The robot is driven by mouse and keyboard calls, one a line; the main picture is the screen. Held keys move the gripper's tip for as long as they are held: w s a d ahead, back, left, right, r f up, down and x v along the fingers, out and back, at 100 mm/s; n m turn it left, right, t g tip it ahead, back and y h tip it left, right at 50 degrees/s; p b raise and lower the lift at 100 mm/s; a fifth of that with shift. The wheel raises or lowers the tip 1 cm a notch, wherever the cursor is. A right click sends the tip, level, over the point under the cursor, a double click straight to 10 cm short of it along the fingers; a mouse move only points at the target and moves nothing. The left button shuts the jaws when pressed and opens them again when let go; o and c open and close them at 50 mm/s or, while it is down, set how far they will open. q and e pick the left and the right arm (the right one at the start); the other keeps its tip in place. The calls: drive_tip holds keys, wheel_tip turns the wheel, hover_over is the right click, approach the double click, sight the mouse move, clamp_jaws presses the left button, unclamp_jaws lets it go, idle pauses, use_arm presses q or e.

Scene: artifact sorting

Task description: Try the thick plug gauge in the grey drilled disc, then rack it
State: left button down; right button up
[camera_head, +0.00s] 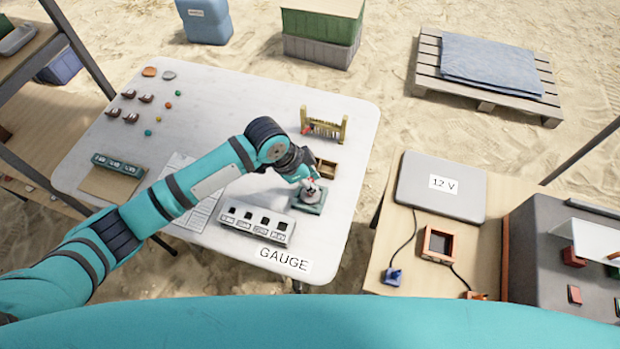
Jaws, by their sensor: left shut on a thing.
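My left gripper (307,178) reaches in from the left and points down over the grey drilled disc (314,196). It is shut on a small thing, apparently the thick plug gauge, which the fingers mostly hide. The disc sits on a dark green base on the white table. The fingertips are right at the top of the disc; I cannot tell whether the gauge is inside a hole or only above it. A yellow rack (323,127) with several small things in it stands farther back. My right gripper is not in view.
Beside the disc are a small brown wooden box (325,169) and a pale block with dark square openings (257,223), near a GAUGE label (284,259). Small coloured pieces lie at the table's back left. A side table with a grey case (441,186) stands to the right.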

use_arm(q)
drive_tip(key=shift+p, duration=0.3)
idle(0.4)
drive_tip(key=shift+f, duration=0.2)
idle(0.6)
idle(0.7)
drive_tip(key=shift+r, duration=0.1)
wheel_tip(320, 180, up, 5)
drive_tip(key=p, duration=0.5)
idle(0.4)
drive_tip(key=shift+a, duration=0.1)
